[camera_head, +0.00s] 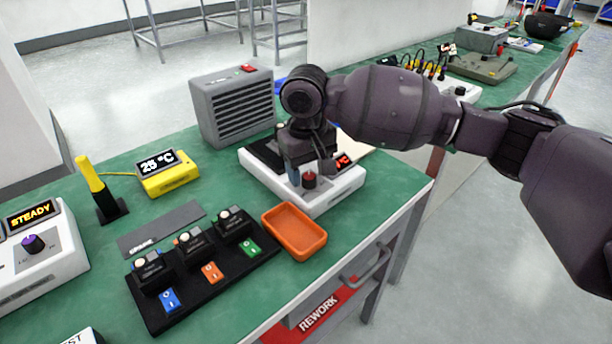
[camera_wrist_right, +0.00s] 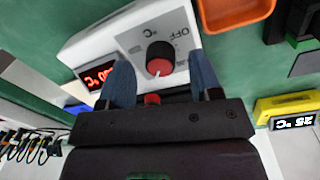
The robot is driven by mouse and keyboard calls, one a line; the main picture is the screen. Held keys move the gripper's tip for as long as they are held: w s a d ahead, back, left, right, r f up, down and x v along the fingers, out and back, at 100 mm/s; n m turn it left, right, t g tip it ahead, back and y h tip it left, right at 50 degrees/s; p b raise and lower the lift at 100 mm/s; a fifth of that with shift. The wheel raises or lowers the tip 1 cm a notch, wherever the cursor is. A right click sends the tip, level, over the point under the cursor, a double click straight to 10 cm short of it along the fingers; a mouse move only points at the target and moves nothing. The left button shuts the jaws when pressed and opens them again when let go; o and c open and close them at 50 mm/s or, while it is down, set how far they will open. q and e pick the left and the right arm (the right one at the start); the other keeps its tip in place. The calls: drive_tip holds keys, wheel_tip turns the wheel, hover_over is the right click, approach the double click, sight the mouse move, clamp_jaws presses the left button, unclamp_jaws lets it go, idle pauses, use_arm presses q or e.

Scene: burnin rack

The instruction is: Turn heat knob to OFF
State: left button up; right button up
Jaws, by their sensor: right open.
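The heat knob (camera_head: 310,181) is black with a red cap, on the white hot-plate unit (camera_head: 340,194). In the right wrist view the knob (camera_wrist_right: 160,58) has a white pointer mark toward the bottom of the picture, while the OFF label (camera_wrist_right: 179,36) is at its upper right. A red display (camera_wrist_right: 98,76) on the unit's panel is lit. My right gripper (camera_head: 310,174) is open over the knob, its blue fingers (camera_wrist_right: 160,66) on either side of it. I cannot tell whether they touch it. My left gripper is not in view.
An orange tray (camera_head: 294,250) and a black switch panel (camera_head: 200,280) stand close by in front. A grey vented box (camera_head: 233,104) is behind, with a yellow thermometer display (camera_head: 168,174) to the left. Bare green bench lies between them.

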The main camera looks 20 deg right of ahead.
drive_tip(key=shift+f, duration=0.7)
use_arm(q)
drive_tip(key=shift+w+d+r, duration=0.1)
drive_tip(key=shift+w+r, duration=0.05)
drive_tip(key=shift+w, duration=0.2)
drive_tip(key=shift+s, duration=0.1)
